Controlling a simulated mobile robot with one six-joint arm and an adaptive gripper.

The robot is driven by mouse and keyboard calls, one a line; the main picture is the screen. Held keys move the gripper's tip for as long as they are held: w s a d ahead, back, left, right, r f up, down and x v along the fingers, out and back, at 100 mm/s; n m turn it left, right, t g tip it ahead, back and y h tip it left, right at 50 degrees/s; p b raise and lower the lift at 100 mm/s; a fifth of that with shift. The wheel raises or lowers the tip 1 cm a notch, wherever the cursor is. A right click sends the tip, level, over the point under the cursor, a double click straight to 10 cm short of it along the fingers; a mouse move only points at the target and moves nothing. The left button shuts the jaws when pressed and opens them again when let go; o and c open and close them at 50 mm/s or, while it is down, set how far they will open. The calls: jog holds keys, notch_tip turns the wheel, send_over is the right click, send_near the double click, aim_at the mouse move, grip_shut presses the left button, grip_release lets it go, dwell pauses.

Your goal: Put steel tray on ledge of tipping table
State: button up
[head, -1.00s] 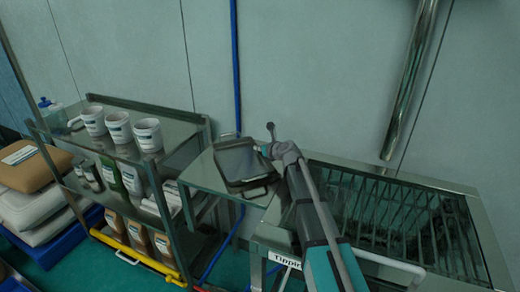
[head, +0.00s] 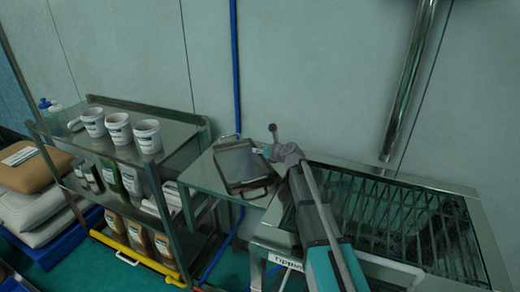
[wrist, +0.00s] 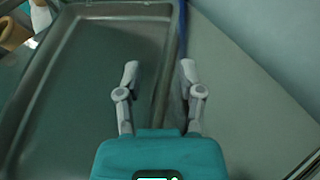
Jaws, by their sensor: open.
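The steel tray (head: 238,163) lies flat on the steel ledge (head: 204,176) at the left side of the tipping table (head: 463,262). It is a shallow grey rectangle with raised handles at its far and near ends. My gripper (head: 262,150) is at the tray's right side in the head view, its fingertips small and partly hidden by the wrist. In the wrist view my gripper (wrist: 158,75) is open, with its two fingers on either side of the long rim of the steel tray (wrist: 95,85). Whether the fingers touch the rim cannot be told.
The tipping table's slatted grate (head: 395,215) is right of my arm. A steel shelf cart (head: 181,138) with several white tubs stands left of the ledge. A blue pipe (head: 234,70) runs down the wall behind. Sacks (head: 35,175) are stacked at far left.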

jog(key=p+v, duration=0.3)
jog(key=v, duration=0.7)
jog(key=shift+s+d+r+p, duration=0.1)
jog(key=shift+s+d+p, duration=0.1)
jog(key=shift+s+p, duration=0.1)
jog(key=shift+c, duration=0.2)
jog(key=shift+c, duration=1.2)
jog(key=shift+a+r, duration=0.1)
jog(key=shift+a, duration=0.05)
jog(key=shift+c, duration=0.5)
jog(key=shift+a+r+n+p, duration=0.15)
jog(key=shift+a+n+p, duration=0.1)
jog(key=shift+n+p, duration=0.2)
jog(key=s+a+r+n+g+h+p, duration=0.8)
jog(key=n+p, duration=0.7)
jog(key=p, duration=0.5)
jog(key=shift+s+r+g+h, duration=0.25)
jog(key=shift+s+g+h, duration=0.25)
jog(key=shift+g, duration=0.7)
jog(key=shift+f, duration=0.1)
